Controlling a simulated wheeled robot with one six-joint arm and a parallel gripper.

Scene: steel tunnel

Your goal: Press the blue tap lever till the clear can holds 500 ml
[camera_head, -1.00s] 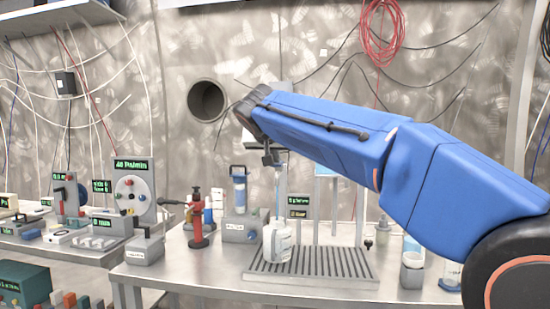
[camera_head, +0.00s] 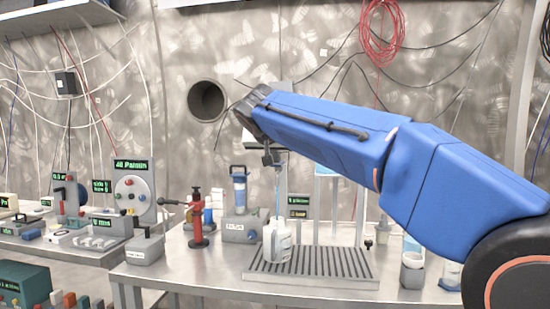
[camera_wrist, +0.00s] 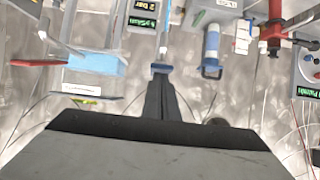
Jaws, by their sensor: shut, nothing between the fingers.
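The clear can (camera_head: 278,242) stands upright on the slotted drip tray (camera_head: 330,264). A thin pale-blue stream (camera_head: 277,195) runs down into its neck; the level inside is too small to read. My gripper (camera_head: 271,157) is shut and empty above the can at the tap. In the wrist view, its fingertips (camera_wrist: 161,76) meet the blue tap lever (camera_wrist: 160,68), covering part of it. In the head view I cannot make out the lever clearly behind my gripper.
A small green-lit display (camera_head: 298,201) stands behind the can. A red bottle-like device (camera_head: 196,222) and a blue-and-white filter (camera_head: 239,190) are to the left. A grey cup (camera_head: 412,270) stands to the right. The bench front is clear.

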